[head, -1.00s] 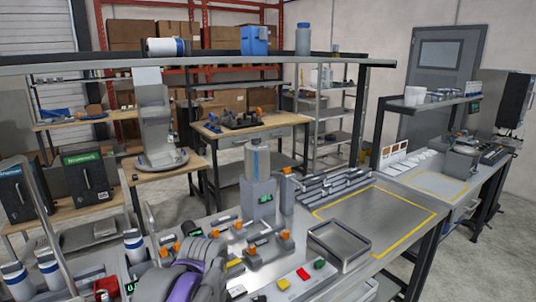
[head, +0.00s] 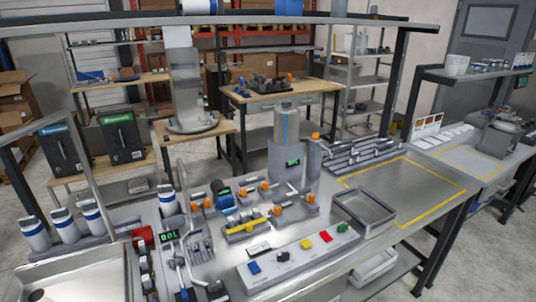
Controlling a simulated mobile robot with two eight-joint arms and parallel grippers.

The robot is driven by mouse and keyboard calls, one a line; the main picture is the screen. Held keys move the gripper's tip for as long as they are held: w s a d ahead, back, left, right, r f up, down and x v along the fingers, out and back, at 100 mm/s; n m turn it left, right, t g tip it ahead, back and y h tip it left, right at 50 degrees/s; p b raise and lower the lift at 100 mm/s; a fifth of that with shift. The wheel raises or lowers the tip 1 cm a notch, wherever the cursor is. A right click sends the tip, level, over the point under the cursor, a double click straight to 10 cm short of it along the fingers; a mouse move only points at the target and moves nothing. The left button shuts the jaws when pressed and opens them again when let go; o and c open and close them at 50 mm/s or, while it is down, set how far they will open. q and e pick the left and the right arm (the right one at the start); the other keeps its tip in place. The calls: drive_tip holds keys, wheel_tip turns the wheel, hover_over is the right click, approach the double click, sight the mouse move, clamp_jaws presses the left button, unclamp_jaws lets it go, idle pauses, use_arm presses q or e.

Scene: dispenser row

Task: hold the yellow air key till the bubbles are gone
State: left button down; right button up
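The yellow key (head: 306,244) sits on a long grey key panel (head: 277,275) near the front edge of the bench, in a row with blue, black, red and green keys. Nothing touches or covers it. A grey column with a blue stripe (head: 285,128) and a green display (head: 293,163) stands behind the panel. Bubbles cannot be made out anywhere at this size. Neither of my grippers is in the head view.
A grey metal tray (head: 364,228) lies right of the panel. Several orange-tipped fittings and a yellow bar (head: 245,227) lie behind it. A red-ended part and a green display (head: 169,236) stand at left. The yellow-outlined bench area (head: 400,188) at right is clear.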

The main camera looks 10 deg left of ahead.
idle(0.4)
clamp_jaws()
idle(1.6)
